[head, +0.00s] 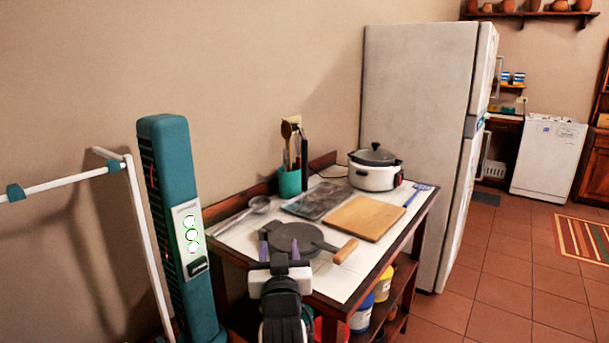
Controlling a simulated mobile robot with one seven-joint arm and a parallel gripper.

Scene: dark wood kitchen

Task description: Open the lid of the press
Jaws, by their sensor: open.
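The press (298,234) is a dark grey, round, flat appliance near the front edge of the white-topped table. Its lid appears to lie flat on it. A grey arm sticks out to the right, with a wooden handle (346,251) beside it at the table's front edge. My gripper (279,246), with a white body and purple-tinted fingers, is open at the near left side of the press. Its fingers overlap the press's near edge in the picture. I cannot tell whether they touch it. Part of the press's near side is hidden by my gripper.
A wooden cutting board (364,218), a dark tray (318,200), a ladle (258,204), a teal utensil holder (289,183) and a white cooker (375,172) share the table (231,231). A tall teal heater (174,220) and white rack (146,230) stand left. Open floor lies right.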

